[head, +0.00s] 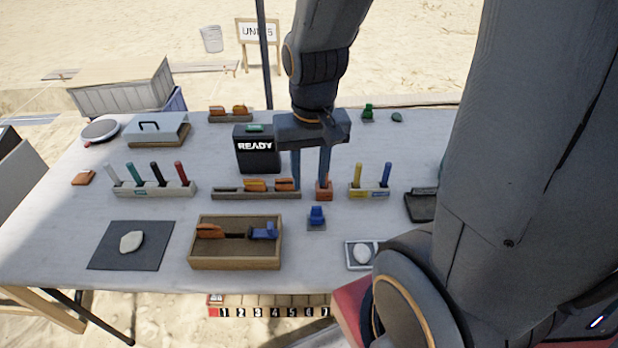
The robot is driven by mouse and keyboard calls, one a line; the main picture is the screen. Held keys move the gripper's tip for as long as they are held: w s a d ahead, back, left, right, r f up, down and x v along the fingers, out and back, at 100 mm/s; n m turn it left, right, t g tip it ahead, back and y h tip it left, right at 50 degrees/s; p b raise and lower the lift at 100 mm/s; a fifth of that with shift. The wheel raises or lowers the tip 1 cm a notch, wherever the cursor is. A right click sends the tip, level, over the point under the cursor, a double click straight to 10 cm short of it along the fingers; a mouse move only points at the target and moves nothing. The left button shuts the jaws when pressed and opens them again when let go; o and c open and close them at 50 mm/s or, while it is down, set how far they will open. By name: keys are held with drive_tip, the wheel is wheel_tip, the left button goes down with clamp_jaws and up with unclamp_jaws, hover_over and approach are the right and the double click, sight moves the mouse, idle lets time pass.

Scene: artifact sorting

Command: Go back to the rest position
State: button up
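My gripper (310,178) hangs over the middle of the table (60,230), pointing down. Its two fingers are apart, and I see nothing held between them. The right finger ends in front of or just above a small orange-brown block (324,192); I cannot tell whether they touch. The left finger ends near the right end of a wooden rack (228,194) holding orange pieces (257,184).
A black READY box (257,153) stands left of my gripper. Racks of coloured sticks stand on both sides (150,188) (368,194). A wooden tray (235,263), a blue piece (317,215) and a dark mat (105,256) with a stone (131,241) lie nearer.

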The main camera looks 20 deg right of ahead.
drive_tip(key=shift+s+a+n, duration=0.35)
drive_tip(key=shift+s+n, duration=0.25)
drive_tip(key=shift+n, duration=0.5)
